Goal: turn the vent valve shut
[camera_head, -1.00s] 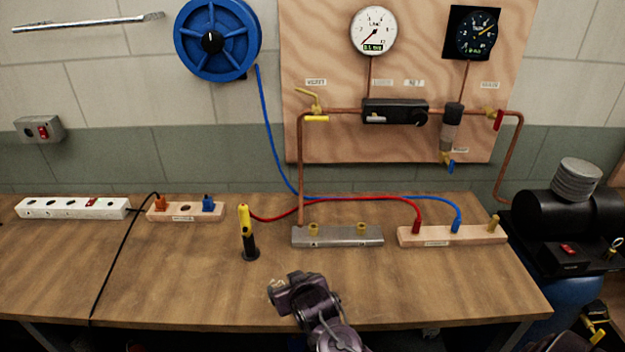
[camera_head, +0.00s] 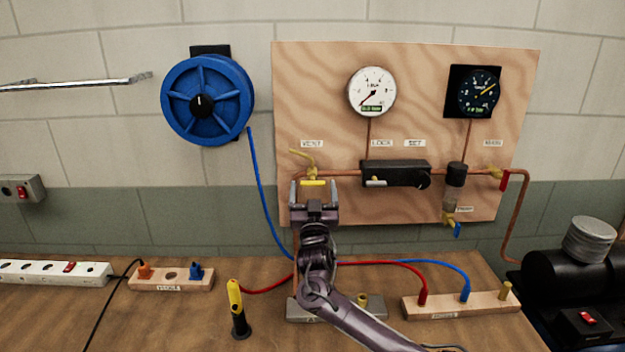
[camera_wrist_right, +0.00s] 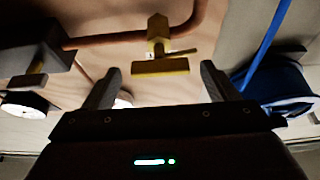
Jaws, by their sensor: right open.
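The vent valve (camera_head: 312,174) is a brass fitting on the copper pipe, under the VENT label (camera_head: 312,144) on the plywood panel. Its yellow handle (camera_head: 313,183) lies level, along the pipe's horizontal run. My right gripper (camera_head: 314,188) is raised in front of the valve, its two fingers open to either side of the handle. In the right wrist view the yellow handle (camera_wrist_right: 160,67) shows between and just beyond the open fingertips (camera_wrist_right: 160,70). I cannot tell whether the fingers touch it. My left gripper is not in view.
A black regulator (camera_head: 396,173) sits on the pipe to the right. A blue hose reel (camera_head: 207,101) hangs to the left, its blue hose running down near my right arm. The bench holds a yellow-black tool (camera_head: 237,308) and a manifold block (camera_head: 372,308).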

